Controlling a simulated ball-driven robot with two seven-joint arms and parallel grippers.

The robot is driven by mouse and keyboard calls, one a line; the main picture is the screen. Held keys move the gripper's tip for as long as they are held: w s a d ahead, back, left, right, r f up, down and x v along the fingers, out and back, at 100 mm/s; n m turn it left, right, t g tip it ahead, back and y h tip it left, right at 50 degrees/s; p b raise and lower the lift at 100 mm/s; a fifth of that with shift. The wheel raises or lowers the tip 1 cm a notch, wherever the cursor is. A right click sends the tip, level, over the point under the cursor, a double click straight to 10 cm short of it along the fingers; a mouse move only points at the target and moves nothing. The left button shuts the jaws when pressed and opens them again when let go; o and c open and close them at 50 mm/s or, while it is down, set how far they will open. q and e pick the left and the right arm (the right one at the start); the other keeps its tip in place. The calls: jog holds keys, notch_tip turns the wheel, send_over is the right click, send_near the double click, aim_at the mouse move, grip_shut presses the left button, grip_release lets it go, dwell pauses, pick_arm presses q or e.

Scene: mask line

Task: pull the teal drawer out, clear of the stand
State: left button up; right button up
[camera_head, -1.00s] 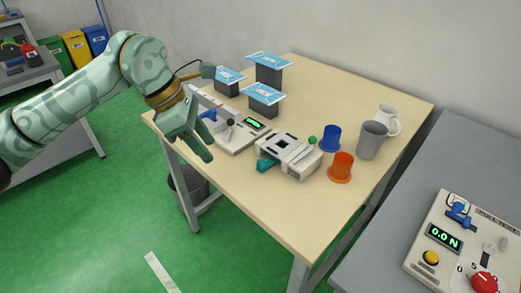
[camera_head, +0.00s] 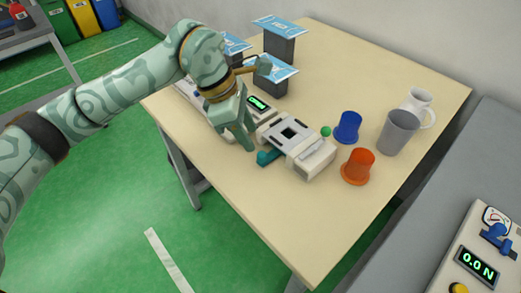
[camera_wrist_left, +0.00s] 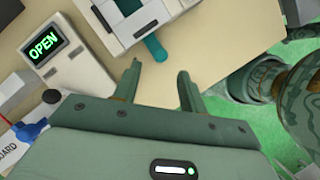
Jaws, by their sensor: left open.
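The teal drawer (camera_head: 268,157) shows as a small teal piece sticking out of the near left side of the white and grey stand (camera_head: 318,160) on the table. In the left wrist view the drawer's teal end (camera_wrist_left: 156,48) juts from the stand (camera_wrist_left: 112,12); the rest of it is hidden inside. My left gripper (camera_head: 244,142) is open and empty, just left of the drawer and apart from it. In the left wrist view the gripper's fingertips (camera_wrist_left: 160,70) lie just short of the teal end, roughly either side of its line. My right gripper is not in view.
A device with a green display (camera_head: 257,103) stands left of the stand; its display reads OPEN (camera_wrist_left: 44,44) in the wrist view. Blue (camera_head: 348,127) and orange (camera_head: 359,167) cups, a grey cup (camera_head: 397,132) and a white mug (camera_head: 418,104) stand right. The table's front (camera_head: 285,225) is clear.

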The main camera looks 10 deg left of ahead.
aim_at(261, 154)
pick_arm(q)
jog(key=b+x, duration=0.1)
jog(key=x, duration=0.5)
jog(key=shift+d+f+b, duration=0.1)
jog(key=shift+f+b, duration=0.1)
jog(key=shift+b, duration=0.1)
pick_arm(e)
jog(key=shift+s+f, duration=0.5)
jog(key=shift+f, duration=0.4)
